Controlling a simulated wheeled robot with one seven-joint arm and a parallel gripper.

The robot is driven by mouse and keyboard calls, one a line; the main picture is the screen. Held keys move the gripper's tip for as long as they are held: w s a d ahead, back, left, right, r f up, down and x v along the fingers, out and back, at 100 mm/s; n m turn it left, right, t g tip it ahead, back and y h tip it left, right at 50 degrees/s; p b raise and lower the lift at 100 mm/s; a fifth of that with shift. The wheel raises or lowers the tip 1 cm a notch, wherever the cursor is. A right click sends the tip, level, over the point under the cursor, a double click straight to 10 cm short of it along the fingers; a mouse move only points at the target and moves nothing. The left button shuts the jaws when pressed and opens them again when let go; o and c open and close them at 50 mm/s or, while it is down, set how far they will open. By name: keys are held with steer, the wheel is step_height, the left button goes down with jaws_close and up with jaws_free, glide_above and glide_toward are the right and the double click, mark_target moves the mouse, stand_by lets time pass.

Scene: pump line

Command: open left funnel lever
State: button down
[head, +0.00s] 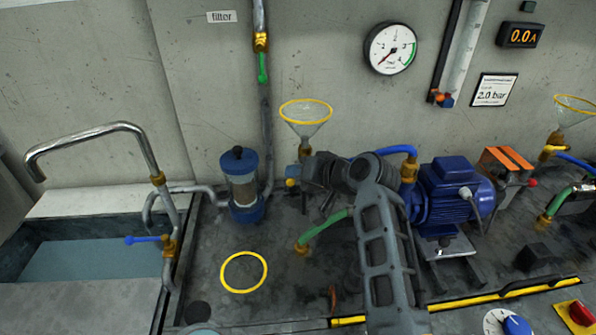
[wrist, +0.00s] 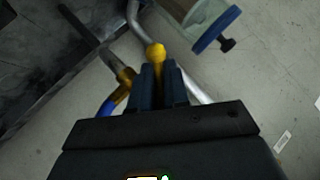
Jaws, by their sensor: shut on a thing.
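The left funnel (head: 305,122) is clear with a yellow rim and stands on a brass fitting near the wall. A yellow ball knob (head: 291,183), the end of the left funnel lever, shows just left of my gripper (head: 306,181). In the wrist view the yellow knob (wrist: 155,52) sticks out beyond the fingertips of my gripper (wrist: 158,72). The dark fingers are shut on the lever behind the knob. My gripper and arm hide most of the lever and part of the funnel's lower fitting.
A filter (head: 243,187) with blue ends stands left of my gripper. A sink tap (head: 100,133) with a blue lever (head: 145,239) is farther left. A blue pump motor (head: 452,195) is right of my arm. Bare bench lies around a yellow ring (head: 244,290).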

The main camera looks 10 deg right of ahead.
steer(key=shift+s+a+f, duration=0.15)
steer(key=shift+s+f, duration=0.1)
steer(key=shift+f, duration=0.2)
steer(key=c, duration=1.4)
jaws_free()
steer(key=shift+o, duration=0.7)
steer(key=shift+r, duration=0.1)
steer(key=shift+w+r, duration=0.1)
steer(key=shift+r, duration=0.1)
